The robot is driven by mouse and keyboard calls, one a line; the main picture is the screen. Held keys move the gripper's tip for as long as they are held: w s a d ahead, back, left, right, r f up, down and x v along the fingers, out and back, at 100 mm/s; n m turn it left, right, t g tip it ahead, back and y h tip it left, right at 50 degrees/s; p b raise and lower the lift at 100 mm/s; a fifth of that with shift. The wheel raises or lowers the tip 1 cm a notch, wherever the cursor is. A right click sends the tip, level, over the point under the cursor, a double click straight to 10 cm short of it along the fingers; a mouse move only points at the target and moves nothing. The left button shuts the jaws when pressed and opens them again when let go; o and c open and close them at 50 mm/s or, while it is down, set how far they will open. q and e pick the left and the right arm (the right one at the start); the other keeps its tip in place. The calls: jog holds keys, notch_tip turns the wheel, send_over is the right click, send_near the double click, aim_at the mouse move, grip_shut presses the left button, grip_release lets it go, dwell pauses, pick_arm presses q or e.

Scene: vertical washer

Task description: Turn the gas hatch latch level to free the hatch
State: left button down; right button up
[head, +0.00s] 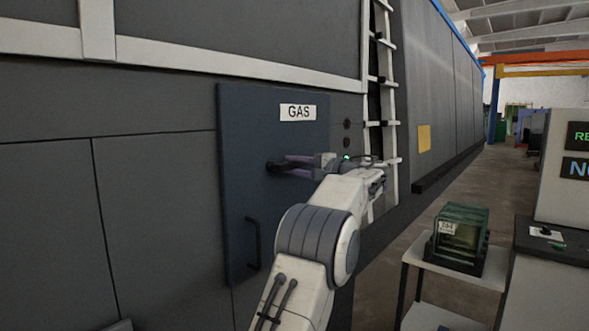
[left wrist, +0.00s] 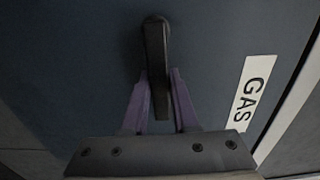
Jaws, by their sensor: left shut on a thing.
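My right gripper is out of view.
A black hatch handle (head: 253,243) sits below the latch. A white ladder (head: 388,100) runs up the wall right of the hatch. A green box device (head: 460,240) stands on a small table at right. Open floor runs along the wall to the back.

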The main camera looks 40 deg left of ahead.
pick_arm(q)
jog(key=c, duration=0.7)
grip_release()
jog(key=shift+d, duration=0.3)
jog(key=shift+s+d+b, duration=0.15)
jog(key=shift+d+b, duration=0.1)
jog(key=shift+d, duration=1.4)
jog(key=shift+s+d+b, duration=0.15)
jog(key=shift+d+b, duration=0.15)
jog(key=shift+d, duration=1.3)
jog(key=shift+s+d+b, duration=0.15)
jog(key=shift+d+b, duration=0.1)
jog(key=shift+d, duration=1.4)
